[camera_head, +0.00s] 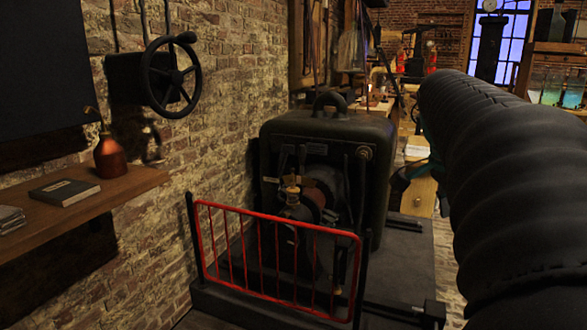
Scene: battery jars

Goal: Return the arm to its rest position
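My arm (505,185), black and ribbed, fills the right side of the view and reaches from the lower right up toward the middle. A dark shape with a bit of teal (405,178) shows at the arm's left edge. It may be part of my gripper, but most of it is hidden behind the arm. I cannot tell whether the gripper is open or shut, or whether it holds anything.
A black machine (325,125) stands on a dark platform behind a low red railing (278,217). On the left brick wall are a black handwheel (171,76) and a wooden shelf (75,215) with a copper oil can (109,158) and a book (64,191). Glass jars (552,88) stand at upper right.

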